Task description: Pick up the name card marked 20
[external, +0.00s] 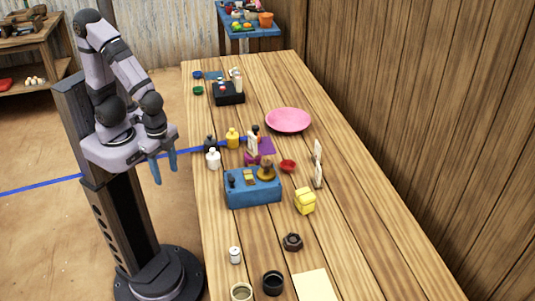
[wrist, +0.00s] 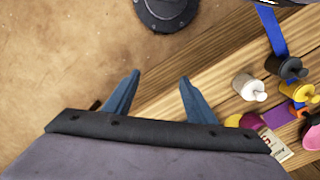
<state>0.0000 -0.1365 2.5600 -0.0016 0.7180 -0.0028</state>
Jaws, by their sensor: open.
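My gripper (external: 164,168) is open and empty, off the left edge of the table; the wrist view shows its two blue fingers (wrist: 158,92) apart over the floor and table edge. A pale upright card (external: 252,144) stands mid-table behind the blue box. A pale card with dark marks (wrist: 274,145) shows at the right of the wrist view. Two more pale upright pieces, a far one (external: 318,152) and a near one (external: 318,176), stand to the right. Another pale upright piece (external: 237,77) is by the black box. I cannot read 20 on any of them.
White (external: 213,158), yellow (external: 232,138) and dark (external: 210,143) bottles stand near the left edge. A blue box (external: 253,190), yellow block (external: 305,201), red bowl (external: 288,166) and pink plate (external: 288,120) are mid-table. A wooden wall (external: 440,110) bounds the right.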

